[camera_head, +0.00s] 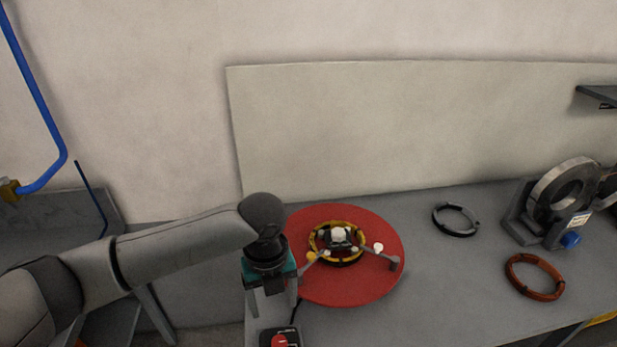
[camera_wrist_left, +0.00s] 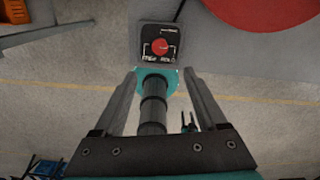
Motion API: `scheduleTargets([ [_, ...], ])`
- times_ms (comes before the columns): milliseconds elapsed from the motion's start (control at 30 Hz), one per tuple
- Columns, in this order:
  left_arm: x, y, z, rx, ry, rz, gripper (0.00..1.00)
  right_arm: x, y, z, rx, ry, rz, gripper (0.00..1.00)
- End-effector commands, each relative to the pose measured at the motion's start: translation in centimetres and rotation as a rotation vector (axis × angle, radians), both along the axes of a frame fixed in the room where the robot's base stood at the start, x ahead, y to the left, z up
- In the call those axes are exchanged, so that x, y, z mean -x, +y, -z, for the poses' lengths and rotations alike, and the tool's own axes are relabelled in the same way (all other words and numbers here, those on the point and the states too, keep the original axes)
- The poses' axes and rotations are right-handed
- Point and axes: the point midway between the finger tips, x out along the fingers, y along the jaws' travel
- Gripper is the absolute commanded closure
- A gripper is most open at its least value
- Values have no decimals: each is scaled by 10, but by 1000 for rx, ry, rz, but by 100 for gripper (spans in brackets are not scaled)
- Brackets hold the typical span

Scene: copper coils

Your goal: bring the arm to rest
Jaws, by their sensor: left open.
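My left arm comes in from the left in the head view. Its gripper (camera_head: 272,305) points down at the left front end of the grey table (camera_head: 440,300), left of the red turntable disc (camera_head: 350,288). In the left wrist view the two fingers of the gripper (camera_wrist_left: 159,74) stand apart, with no coil between them. A dark ribbed post with a teal end shows between them; I cannot tell what it belongs to. My right gripper is out of view.
A black box with a red button (camera_head: 280,341) is close by the left gripper. A yellow-and-black coil (camera_head: 313,240) is on the disc, amid small arms. A black coil (camera_head: 456,233), a copper coil (camera_head: 535,292) and a grey ring-shaped device (camera_head: 545,190) stand to the right.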

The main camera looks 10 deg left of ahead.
Motion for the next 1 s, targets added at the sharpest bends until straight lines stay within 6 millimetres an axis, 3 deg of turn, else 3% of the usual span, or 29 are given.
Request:
scheduleTargets([
  [133, 6, -10, 5, 21, -3, -29, 26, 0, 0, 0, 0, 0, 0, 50],
  [267, 23, -35, 14, 87, -12, -132, 26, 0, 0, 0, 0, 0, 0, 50],
  [400, 45, -67, 20, 190, -20, -331, 26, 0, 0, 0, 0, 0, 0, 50],
  [600, 69, -92, 21, 329, -12, -688, 26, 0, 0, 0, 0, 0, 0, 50],
  [767, 84, -93, 21, 416, 10, -1025, 26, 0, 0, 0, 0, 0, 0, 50],
  [1000, 108, -60, 25, 479, 33, -1597, 26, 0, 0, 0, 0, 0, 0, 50],
])
